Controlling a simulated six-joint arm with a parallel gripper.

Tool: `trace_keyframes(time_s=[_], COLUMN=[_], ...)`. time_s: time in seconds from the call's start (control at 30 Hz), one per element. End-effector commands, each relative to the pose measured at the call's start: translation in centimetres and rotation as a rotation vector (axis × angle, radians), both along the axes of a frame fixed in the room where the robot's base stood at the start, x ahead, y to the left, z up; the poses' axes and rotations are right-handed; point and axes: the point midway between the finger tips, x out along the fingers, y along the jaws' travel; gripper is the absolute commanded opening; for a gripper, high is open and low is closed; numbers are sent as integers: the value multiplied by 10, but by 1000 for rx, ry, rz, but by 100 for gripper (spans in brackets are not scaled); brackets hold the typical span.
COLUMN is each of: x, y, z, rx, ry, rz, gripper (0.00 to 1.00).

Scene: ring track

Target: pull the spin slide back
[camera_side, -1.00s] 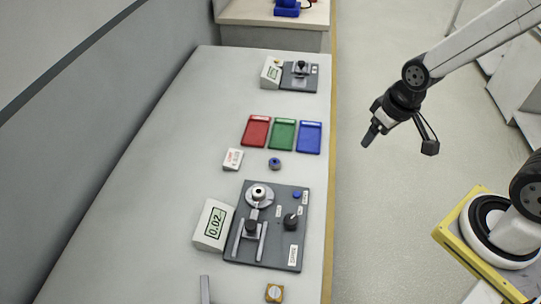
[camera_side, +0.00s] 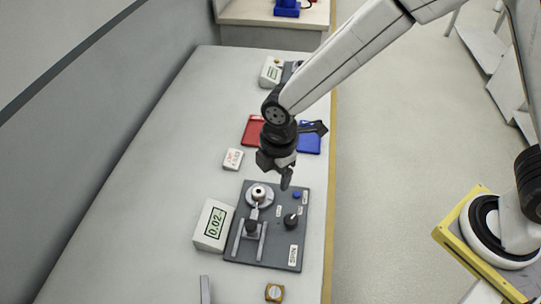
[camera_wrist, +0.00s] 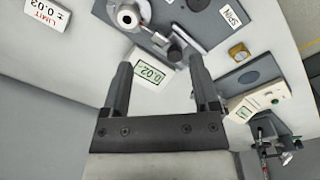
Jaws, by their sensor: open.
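The dark grey fixture plate (camera_side: 270,255) lies on the bench. It carries a round pale seat with a ring (camera_side: 259,194) on it. In front of the seat, a slide with a dark knob (camera_side: 251,227) sits between two pale rails; I take this as the spin slide. It also shows in the wrist view (camera_wrist: 177,48), near the ring (camera_wrist: 128,17). A SPIN label (camera_side: 293,255) is at the plate's front right corner. My gripper (camera_side: 283,178) hangs above the plate's back edge, apart from the slide. Its jaws (camera_wrist: 161,66) are open and empty.
A gauge display (camera_side: 212,225) stands left of the plate. A second black knob (camera_side: 291,221) and a blue button (camera_side: 297,194) are on its right side. Red (camera_side: 253,130) and blue (camera_side: 310,138) trays lie behind, partly covered by my arm. A brass block (camera_side: 274,292) is in front.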

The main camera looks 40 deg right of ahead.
Motion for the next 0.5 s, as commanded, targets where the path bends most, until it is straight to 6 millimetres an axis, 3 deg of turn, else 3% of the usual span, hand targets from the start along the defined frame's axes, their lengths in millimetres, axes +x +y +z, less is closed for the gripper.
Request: trace_keyframes(time_s=[0.03, 0.2, 0.33, 0.5], x=[-2, -9, -13, -14], y=[17, 57, 72, 77], z=[-7, -23, -30, -32], rx=[-9, -30, -37, -39], ry=[10, 31, 38, 40], rz=[98, 361, 467, 502], gripper=[78, 78, 78, 78])
